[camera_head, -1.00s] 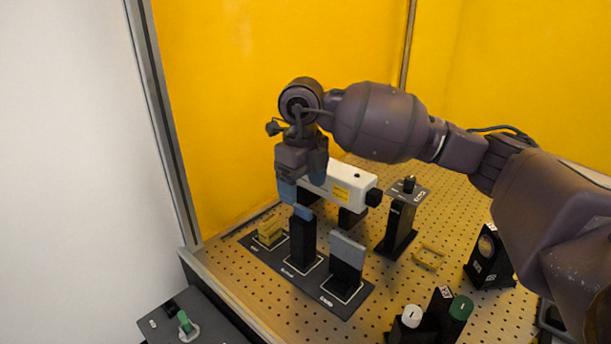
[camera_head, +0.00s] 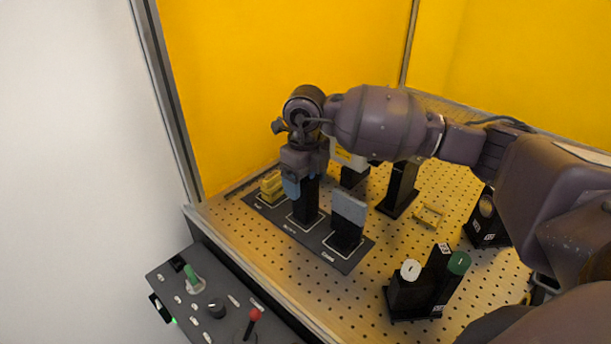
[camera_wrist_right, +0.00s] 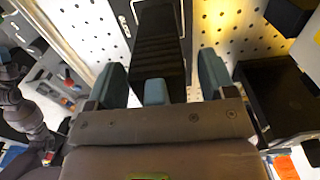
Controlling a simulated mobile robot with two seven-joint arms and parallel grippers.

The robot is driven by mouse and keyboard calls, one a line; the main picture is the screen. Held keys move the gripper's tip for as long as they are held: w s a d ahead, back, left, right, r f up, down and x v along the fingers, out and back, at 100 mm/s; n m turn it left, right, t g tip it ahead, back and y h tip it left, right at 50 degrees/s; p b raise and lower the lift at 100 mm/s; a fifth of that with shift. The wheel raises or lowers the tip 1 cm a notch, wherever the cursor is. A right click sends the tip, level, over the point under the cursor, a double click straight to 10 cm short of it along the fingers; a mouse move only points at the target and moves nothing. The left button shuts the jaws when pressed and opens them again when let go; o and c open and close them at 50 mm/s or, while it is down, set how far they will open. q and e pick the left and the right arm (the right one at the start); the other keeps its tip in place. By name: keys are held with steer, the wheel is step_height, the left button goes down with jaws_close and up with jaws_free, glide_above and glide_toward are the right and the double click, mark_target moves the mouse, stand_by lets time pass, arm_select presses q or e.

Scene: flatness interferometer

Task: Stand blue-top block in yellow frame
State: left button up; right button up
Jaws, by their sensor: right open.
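The blue-top block (camera_head: 305,208) stands upright in the middle outlined place of a dark base plate (camera_head: 337,262). Its black body shows below my right gripper (camera_head: 306,184), which hides its top in the head view. In the right wrist view, the blue top (camera_wrist_right: 156,92) lies between the two open fingers of my right gripper (camera_wrist_right: 161,85), with a gap on each side. The yellow frame (camera_head: 430,215) lies flat and empty on the perforated board, to the right of the plate.
A grey-faced block (camera_head: 348,212) stands close right of the blue-top block, and yellow pieces (camera_head: 271,186) sit to its left. A black post (camera_head: 400,190) stands between the plate and the yellow frame. A knob stand (camera_head: 408,292) is in front.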

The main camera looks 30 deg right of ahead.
steer(key=shift+c, duration=0.4)
steer(key=c, duration=1.1)
steer(key=shift+r+p, duration=1.55)
steer(key=shift+r, duration=1.65)
